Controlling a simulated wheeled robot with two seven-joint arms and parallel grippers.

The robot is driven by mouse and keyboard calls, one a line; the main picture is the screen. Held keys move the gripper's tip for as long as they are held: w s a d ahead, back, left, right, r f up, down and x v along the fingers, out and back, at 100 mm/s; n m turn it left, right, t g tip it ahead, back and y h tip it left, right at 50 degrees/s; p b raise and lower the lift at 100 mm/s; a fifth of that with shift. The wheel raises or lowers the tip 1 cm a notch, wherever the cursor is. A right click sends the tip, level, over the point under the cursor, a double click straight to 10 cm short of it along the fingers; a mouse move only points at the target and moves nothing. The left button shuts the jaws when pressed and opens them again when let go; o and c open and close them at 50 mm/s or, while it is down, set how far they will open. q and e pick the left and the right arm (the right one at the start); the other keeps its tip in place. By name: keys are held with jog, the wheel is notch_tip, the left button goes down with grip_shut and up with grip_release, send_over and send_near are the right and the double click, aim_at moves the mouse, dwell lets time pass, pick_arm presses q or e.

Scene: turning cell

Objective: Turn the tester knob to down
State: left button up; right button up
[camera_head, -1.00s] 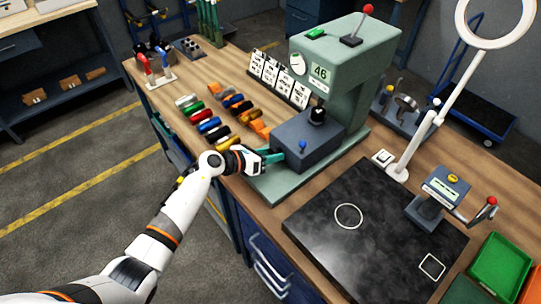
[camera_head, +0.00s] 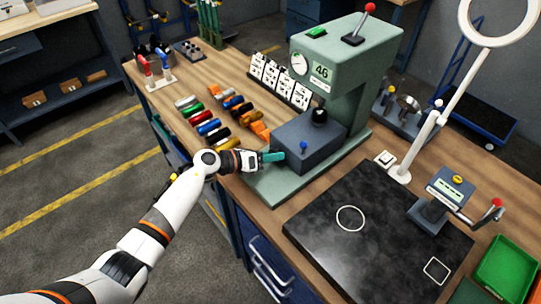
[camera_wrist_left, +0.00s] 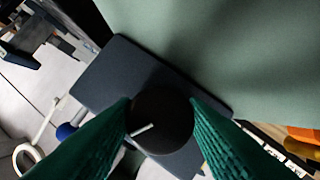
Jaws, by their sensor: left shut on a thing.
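The green tester (camera_head: 345,70) stands on the bench with a dark grey box (camera_head: 307,136) on its base. In the left wrist view, a round black knob (camera_wrist_left: 161,118) with a white pointer line sits in front of the dark box face (camera_wrist_left: 140,75). The line slants toward the picture's lower left. My left gripper (camera_head: 273,157) is at the front of the box, its green fingers (camera_wrist_left: 163,122) shut on the knob from both sides. In the head view the knob is hidden. My right gripper is not in view.
Several coloured handles (camera_head: 208,126) lie to the left. A black plate (camera_head: 385,245) and a ring lamp (camera_head: 425,130) stand to the right. The floor at left is clear.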

pick_arm(q)
jog(key=o, duration=0.9)
jog(key=shift+o, duration=0.2)
jog(key=b+v, duration=0.2)
jog(key=v, duration=1)
